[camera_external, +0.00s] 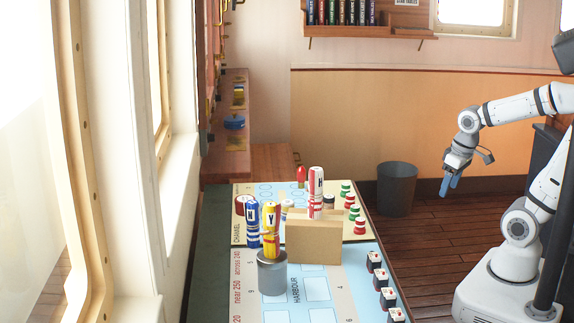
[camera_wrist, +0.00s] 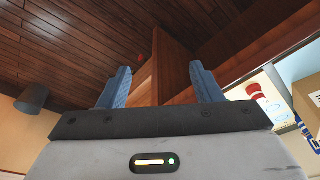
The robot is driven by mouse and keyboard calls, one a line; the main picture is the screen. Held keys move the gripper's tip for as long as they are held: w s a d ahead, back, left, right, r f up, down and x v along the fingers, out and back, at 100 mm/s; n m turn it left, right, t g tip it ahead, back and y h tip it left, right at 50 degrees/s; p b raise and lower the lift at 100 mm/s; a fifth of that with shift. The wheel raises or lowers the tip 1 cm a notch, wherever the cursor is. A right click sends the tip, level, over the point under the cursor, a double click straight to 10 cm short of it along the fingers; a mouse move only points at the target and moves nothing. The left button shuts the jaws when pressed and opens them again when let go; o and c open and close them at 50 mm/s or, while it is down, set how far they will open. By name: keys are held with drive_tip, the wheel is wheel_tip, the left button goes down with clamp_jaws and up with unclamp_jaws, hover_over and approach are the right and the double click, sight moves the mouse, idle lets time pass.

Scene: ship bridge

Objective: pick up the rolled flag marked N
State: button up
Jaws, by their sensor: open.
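Several rolled flags stand upright on the chart table. A white and red flag (camera_external: 315,190) stands in a tan wooden block (camera_external: 313,243). Each bears a letter; the yellow one looks like Y, but I cannot tell surely which is N. My gripper (camera_external: 450,187) hangs open and empty over the floor, well right of the table. Its blue fingers (camera_wrist: 160,85) also show apart in the wrist view, with nothing between them.
The chart table (camera_external: 222,215) holds a printed chart and several red, green and black-and-white pieces (camera_external: 388,298) along its right side. A grey bin (camera_external: 397,190) stands on the wooden floor behind. Windows line the left. The floor between table and arm is clear.

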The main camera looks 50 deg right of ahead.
drive_tip(key=w+a+r+p, duration=0.2)
drive_tip(key=w+a+r, duration=0.15)
drive_tip(key=w, duration=0.25)
drive_tip(key=w+a+r+p, duration=0.2)
drive_tip(key=w+a+r, duration=0.15)
drive_tip(key=w, duration=0.35)
drive_tip(key=n+t+p, duration=0.2)
drive_tip(key=p, duration=0.6)
hover_over(252, 202)
drive_tip(key=s+d, duration=0.1)
drive_tip(key=s, duration=0.1)
drive_tip(key=shift+d+f+y, duration=0.2)
drive_tip(key=shift+f+y, duration=0.1)
drive_tip(key=shift+f, duration=0.25)
drive_tip(key=shift+a+f, duration=0.2)
drive_tip(key=shift+f, duration=0.1)
drive_tip(key=p+x, duration=0.1)
drive_tip(key=x, duration=0.1)
drive_tip(key=p+x, duration=0.1)
drive_tip(key=x, duration=0.2)
drive_tip(key=p+x, duration=0.1)
drive_tip(key=x, duration=0.1)
drive_tip(key=shift+w+a+f, duration=0.1)
drive_tip(key=shift+w+a, duration=0.15)
drive_tip(key=shift+a, duration=0.05)
